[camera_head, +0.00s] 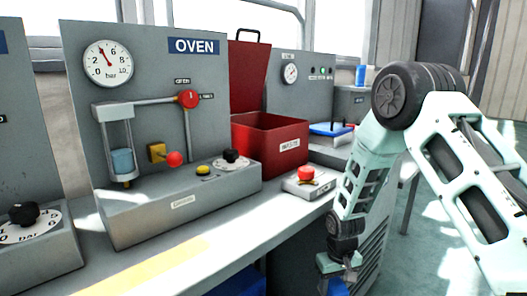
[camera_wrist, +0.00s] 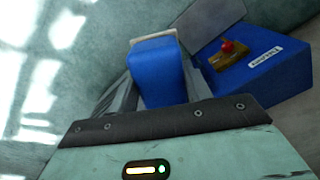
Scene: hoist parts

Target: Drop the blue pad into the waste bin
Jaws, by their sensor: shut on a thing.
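My gripper (camera_head: 338,270) hangs low at the front right of the bench in the head view. In the wrist view my gripper (camera_wrist: 162,88) is shut on the blue pad (camera_wrist: 158,58), a blue block with a pale edge at its far end. A bit of the blue pad (camera_head: 336,287) shows at the bottom of the head view.
The grey bench (camera_head: 185,255) carries the oven panel (camera_head: 205,75), an open red box (camera_head: 265,145) and a red-button box (camera_head: 308,182). A blue thing (camera_head: 240,281) shows partly below the bench edge. Clear floor (camera_wrist: 40,100) lies left in the wrist view.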

